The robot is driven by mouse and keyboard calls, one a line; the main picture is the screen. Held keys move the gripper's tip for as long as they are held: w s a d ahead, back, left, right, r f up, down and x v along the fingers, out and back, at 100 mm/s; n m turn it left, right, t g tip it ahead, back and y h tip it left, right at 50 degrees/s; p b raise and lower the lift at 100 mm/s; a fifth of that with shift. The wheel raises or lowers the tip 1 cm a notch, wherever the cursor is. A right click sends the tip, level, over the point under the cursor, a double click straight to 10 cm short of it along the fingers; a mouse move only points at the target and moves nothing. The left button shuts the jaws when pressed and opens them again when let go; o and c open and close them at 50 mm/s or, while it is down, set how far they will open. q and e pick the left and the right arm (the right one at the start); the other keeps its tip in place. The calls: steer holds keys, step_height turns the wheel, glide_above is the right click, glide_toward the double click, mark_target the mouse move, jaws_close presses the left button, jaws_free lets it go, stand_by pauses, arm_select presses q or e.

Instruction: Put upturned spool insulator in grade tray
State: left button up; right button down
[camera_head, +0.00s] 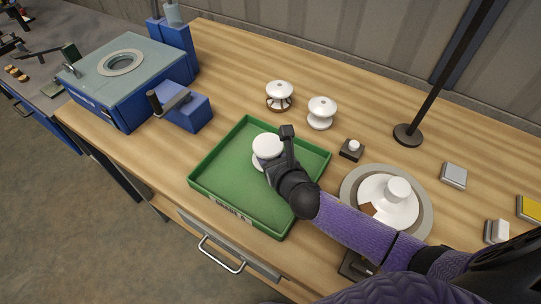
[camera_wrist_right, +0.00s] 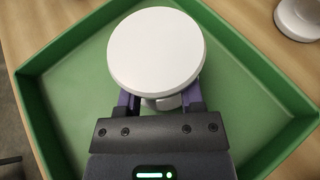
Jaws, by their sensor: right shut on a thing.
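The green grade tray (camera_head: 215,200) lies on the wooden bench in the head view; it also fills most of the right wrist view (camera_wrist_right: 62,110). My right gripper (camera_head: 277,158) is over the middle of the tray and is shut on a white spool insulator (camera_head: 267,145). In the right wrist view the insulator's round flat white top (camera_wrist_right: 156,48) faces the camera, between the fingers of my gripper (camera_wrist_right: 158,98). The insulator is inside the tray's outline; whether its base touches the tray floor is hard to tell. My left gripper is not in view.
Two white insulators, one with brown marks (camera_head: 279,96) and one plain (camera_head: 321,112), stand behind the tray. A round grey plate (camera_head: 350,190) with a white piece (camera_head: 392,200) is at the right. A blue machine (camera_head: 130,85) and a thin black stand (camera_head: 408,134) are further back.

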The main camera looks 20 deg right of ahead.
steer(key=shift+c, duration=1.1)
jaws_free()
steer(key=shift+r, duration=0.2)
steer(key=p+v, duration=0.3)
steer(key=v, duration=0.9)
steer(key=shift+f, duration=0.1)
